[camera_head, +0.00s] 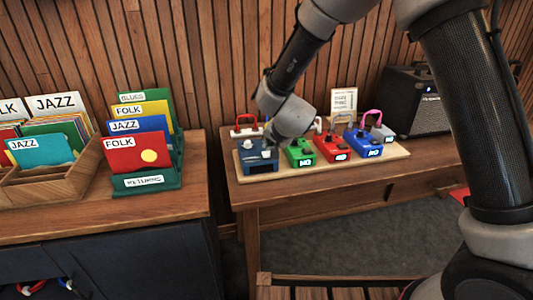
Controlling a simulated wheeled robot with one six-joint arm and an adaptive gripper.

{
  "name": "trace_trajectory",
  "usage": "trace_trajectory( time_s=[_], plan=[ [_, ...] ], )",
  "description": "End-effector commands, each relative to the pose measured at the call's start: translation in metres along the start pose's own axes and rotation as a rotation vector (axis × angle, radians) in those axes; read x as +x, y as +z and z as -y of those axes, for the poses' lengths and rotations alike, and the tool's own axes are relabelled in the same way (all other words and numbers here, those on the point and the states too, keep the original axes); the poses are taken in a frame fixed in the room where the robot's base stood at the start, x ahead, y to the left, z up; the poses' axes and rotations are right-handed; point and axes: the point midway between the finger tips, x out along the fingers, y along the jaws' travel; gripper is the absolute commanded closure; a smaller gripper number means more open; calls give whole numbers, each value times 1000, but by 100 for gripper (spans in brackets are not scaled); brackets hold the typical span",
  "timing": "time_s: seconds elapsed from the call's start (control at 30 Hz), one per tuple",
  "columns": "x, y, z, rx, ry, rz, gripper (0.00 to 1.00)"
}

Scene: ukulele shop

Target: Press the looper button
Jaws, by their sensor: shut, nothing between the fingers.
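A row of pedals stands on a pale wooden board (330,163) on the right table. At its left end is a wider dark blue pedal (259,160) with a dark front panel; I cannot read a looper label on any pedal. To its right are a green pedal (299,153), a red pedal (332,148), a blue pedal (363,143) and a grey pedal (382,132). My gripper (268,140) is shut and empty, low over the dark blue pedal's right side. My wrist hides most of it, so I cannot tell whether it touches.
A black amplifier (416,102) stands at the back right, and a small sign (343,101) behind the pedals. Record racks with cards (136,153) fill the left cabinet (110,222). A gap separates cabinet and table. The table's front strip is clear.

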Motion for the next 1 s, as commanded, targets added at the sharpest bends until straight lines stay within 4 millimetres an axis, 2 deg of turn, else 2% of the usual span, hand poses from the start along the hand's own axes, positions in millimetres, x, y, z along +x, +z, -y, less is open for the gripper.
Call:
trace_trajectory(
  time_s=[1.0],
  plan=[
    [6,4,-4,1,0,0,100]
  ],
)
